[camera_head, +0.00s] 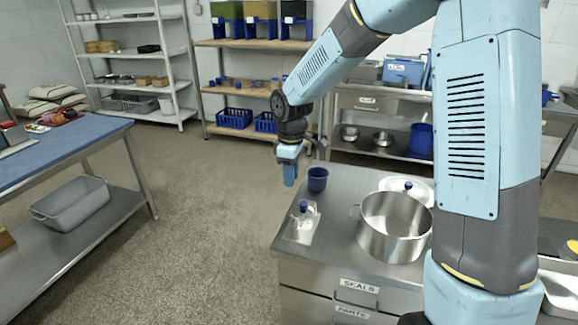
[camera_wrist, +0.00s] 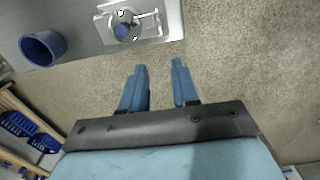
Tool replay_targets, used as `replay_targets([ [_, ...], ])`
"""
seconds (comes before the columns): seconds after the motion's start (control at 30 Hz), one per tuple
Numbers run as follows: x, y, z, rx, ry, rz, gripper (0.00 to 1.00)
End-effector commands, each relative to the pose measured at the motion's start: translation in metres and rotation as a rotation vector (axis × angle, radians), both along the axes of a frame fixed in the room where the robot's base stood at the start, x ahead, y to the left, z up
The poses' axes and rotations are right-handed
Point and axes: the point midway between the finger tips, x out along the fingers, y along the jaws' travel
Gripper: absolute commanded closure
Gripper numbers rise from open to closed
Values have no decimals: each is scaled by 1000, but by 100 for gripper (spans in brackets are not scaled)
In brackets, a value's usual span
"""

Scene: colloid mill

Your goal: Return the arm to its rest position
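My gripper (camera_head: 290,172) hangs at the end of my light-blue arm, pointing down beside the left edge of the steel cabinet (camera_head: 340,202). In the wrist view its two blue fingers (camera_wrist: 158,85) stand apart with only the floor between them, so it is open and empty. My arm comes in from the right side of the head view and bends over the cabinet. The gripper touches nothing that I can see.
A blue-topped table (camera_head: 60,158) is at left. Shelves (camera_head: 135,50) line the back. The floor (camera_head: 210,200) between is clear.

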Motion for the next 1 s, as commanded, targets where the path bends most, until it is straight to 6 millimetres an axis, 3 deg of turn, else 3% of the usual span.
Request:
replay_targets([
  [0.17,-9,-17,22,-14,-34,-66,70],
  [0.47,-45,-69,84,-29,-139,-302,70],
  [0.7,-84,-108,126,-10,-221,-500,70],
  [1.0,-142,-150,166,54,-312,-745,70],
])
